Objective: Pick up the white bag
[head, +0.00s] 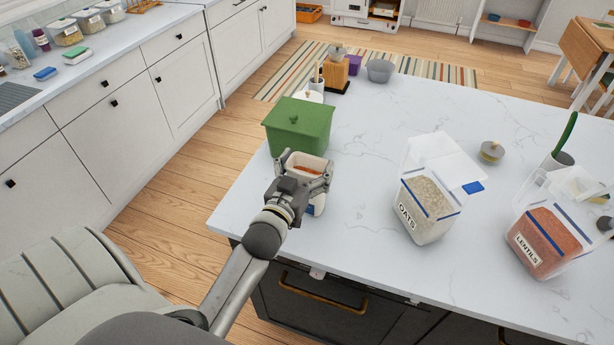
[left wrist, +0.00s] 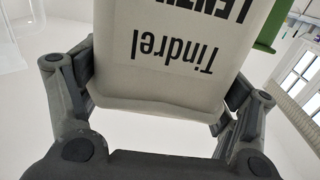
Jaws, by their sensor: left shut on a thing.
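The white bag (head: 306,163) stands near the left edge of the marble island, with orange-red contents showing at its open top. In the left wrist view the bag (left wrist: 185,60) fills the space between the fingers, and upside-down print reads "Tindrel" and part of "LENTILS". My left gripper (head: 303,178) is shut on the bag, one finger on each side; both fingers also show in the left wrist view. The bag's lower part is mostly hidden behind the gripper in the head view. I cannot tell whether its base touches the counter. My right gripper is not in view.
A green lidded bin (head: 299,124) stands just behind the bag. An open oats container (head: 426,205) and a lentils container (head: 548,240) stand to the right. A round lid (head: 491,151) lies behind the oats. The counter between bag and oats is clear.

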